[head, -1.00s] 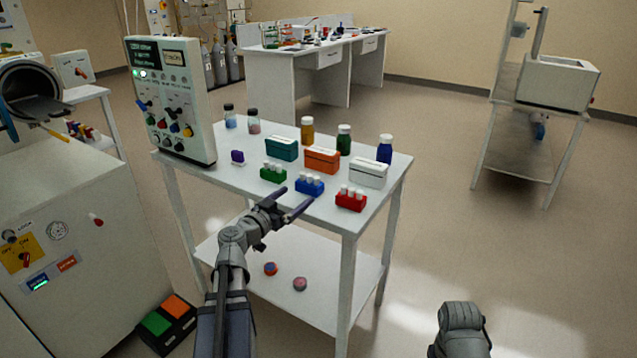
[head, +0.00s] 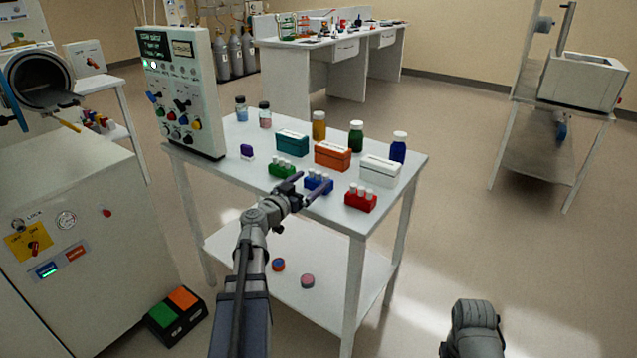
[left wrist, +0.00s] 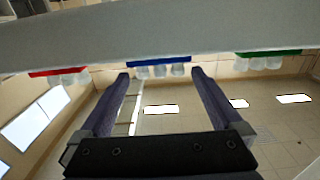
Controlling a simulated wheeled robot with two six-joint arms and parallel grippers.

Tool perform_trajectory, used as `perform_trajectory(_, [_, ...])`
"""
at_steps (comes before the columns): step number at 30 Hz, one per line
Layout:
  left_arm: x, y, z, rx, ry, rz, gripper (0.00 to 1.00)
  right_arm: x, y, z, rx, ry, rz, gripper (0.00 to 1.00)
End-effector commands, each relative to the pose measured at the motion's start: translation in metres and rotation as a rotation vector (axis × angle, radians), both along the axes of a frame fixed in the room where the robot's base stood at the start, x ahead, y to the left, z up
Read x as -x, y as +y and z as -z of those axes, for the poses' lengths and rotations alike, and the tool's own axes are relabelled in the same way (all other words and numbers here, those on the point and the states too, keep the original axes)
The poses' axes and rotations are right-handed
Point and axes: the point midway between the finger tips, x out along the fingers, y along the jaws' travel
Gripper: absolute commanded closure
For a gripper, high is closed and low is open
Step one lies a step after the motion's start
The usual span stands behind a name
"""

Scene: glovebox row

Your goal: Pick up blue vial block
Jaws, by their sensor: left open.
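The blue vial block (head: 318,186) stands upright on the white table, with several white-capped vials in it. It sits between the green vial block (head: 281,169) and the red vial block (head: 360,199). My left gripper (head: 312,184) is open and empty, with its fingers at the near side of the blue block. In the left wrist view, which is upside down, the blue block (left wrist: 158,61) shows ahead, between the two fingertips (left wrist: 160,73). I cannot tell whether the fingers touch it.
Teal (head: 292,143), orange (head: 332,156) and white (head: 380,171) boxes stand close behind the blocks. Several bottles are behind them. A control panel (head: 183,90) stands at the table's left, near a small purple item (head: 247,152). The lower shelf (head: 322,300) holds two round things.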

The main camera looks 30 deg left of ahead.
Motion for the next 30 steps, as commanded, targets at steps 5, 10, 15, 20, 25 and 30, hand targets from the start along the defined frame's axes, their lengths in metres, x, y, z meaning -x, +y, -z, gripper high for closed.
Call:
perform_trajectory(5, [-0.028,-0.001,-0.004,0.000,0.000,0.002,0.00,0.000,0.000,-0.004,0.000,0.000,0.000,0.50])
perform_trajectory(10, [-0.045,-0.003,-0.003,0.000,0.000,0.000,0.00,0.000,0.000,-0.003,0.000,0.000,0.000,0.50])
perform_trajectory(15, [-0.044,-0.004,-0.003,0.000,0.000,0.000,0.00,0.000,0.000,-0.003,0.000,0.000,0.000,0.50])
perform_trajectory(20, [-0.044,-0.004,-0.003,0.000,0.000,0.000,0.15,0.000,0.000,-0.003,0.000,0.000,0.000,0.50])
perform_trajectory(25, [-0.044,-0.003,-0.003,0.000,0.000,0.000,0.34,0.000,0.000,-0.003,0.000,0.000,0.000,0.50])
perform_trajectory(30, [-0.044,-0.003,-0.003,0.000,0.000,0.000,0.53,0.000,0.000,-0.003,0.000,0.000,0.000,0.50])
